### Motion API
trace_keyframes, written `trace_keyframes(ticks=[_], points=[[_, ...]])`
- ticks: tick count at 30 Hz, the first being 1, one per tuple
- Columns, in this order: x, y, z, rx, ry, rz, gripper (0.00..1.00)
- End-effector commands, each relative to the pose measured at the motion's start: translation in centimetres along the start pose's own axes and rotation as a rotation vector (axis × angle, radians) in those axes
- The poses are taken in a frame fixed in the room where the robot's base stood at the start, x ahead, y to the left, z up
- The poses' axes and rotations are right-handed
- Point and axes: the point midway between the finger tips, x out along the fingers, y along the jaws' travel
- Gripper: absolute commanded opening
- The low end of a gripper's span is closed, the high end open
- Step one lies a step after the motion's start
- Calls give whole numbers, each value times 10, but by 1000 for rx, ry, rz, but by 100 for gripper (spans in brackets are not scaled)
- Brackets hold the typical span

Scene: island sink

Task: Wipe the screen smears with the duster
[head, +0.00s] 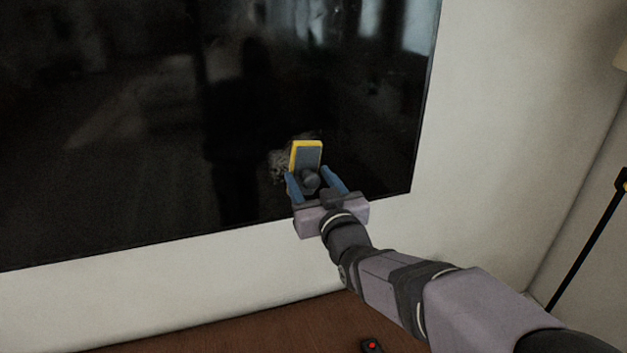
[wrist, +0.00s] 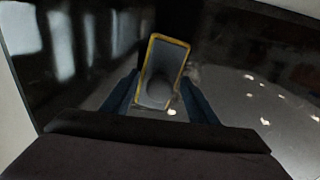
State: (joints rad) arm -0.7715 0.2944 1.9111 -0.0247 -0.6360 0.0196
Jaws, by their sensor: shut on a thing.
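The dark screen (head: 130,150) hangs on the wall and fills much of the head view. A pale greyish smear (head: 277,166) shows on its lower right part, partly hidden behind the duster. The duster (head: 306,156) is a grey block with a yellow edge and a round dark knob; it also shows in the wrist view (wrist: 160,75). My gripper (head: 317,183), with blue fingers, is shut on the duster's knob and holds it in front of the smear. I cannot tell whether the duster touches the screen. Several pale spots (wrist: 265,121) show right of the duster in the wrist view.
A brown wooden surface (head: 240,325) lies below the screen, with a dark remote-like object with a red button (head: 372,345) on it. A lamp stand (head: 590,240) is at the far right. The pale wall (head: 500,130) right of the screen is bare.

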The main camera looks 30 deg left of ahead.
Motion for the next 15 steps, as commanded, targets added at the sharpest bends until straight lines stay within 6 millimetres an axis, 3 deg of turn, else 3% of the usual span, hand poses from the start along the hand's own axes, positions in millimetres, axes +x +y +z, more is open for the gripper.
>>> trace_keyframes(ticks=[15], points=[[1,-33,0,0,2,-2,19]])
